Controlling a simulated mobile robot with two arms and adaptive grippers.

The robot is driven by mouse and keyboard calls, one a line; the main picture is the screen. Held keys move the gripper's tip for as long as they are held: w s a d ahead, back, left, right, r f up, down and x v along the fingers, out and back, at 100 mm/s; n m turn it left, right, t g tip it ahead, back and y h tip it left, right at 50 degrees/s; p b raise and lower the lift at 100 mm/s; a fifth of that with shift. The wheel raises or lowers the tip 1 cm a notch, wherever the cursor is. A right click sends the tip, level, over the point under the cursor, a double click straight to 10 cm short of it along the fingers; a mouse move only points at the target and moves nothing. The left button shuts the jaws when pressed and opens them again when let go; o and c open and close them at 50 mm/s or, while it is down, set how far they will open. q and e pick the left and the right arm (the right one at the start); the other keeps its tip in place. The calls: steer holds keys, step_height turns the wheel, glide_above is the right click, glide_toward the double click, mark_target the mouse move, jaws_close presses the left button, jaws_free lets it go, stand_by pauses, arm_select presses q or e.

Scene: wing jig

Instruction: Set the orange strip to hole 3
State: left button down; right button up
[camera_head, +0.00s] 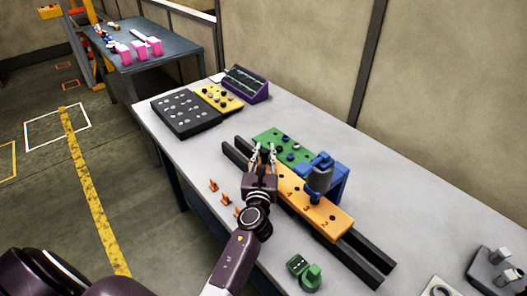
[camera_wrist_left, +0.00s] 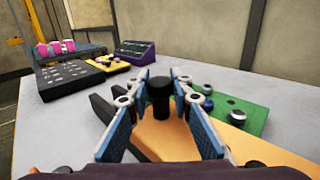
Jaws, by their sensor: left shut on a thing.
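The orange strip (camera_head: 318,209) lies along two dark rails (camera_head: 372,259). It has a row of holes, with the numbers 4, 3 and 2 readable. My left gripper (camera_head: 262,151) is at the strip's far end. In the left wrist view its blue-padded fingers (camera_wrist_left: 160,108) are shut on a black knob (camera_wrist_left: 159,92) that stands up from the orange strip (camera_wrist_left: 165,138). The gripper hides part of this end of the strip. My right gripper is not in view.
A green board (camera_head: 271,141) with several knobs lies beside the strip. Small orange clips (camera_head: 213,186) and a green device (camera_head: 303,270) lie on the near side. Black (camera_head: 183,114) and yellow (camera_head: 217,97) trays and a purple rack (camera_head: 246,84) stand farther back.

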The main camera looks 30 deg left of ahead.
arm_select(q)
steer(key=c, duration=1.7)
jaws_free()
steer(key=v, duration=1.2)
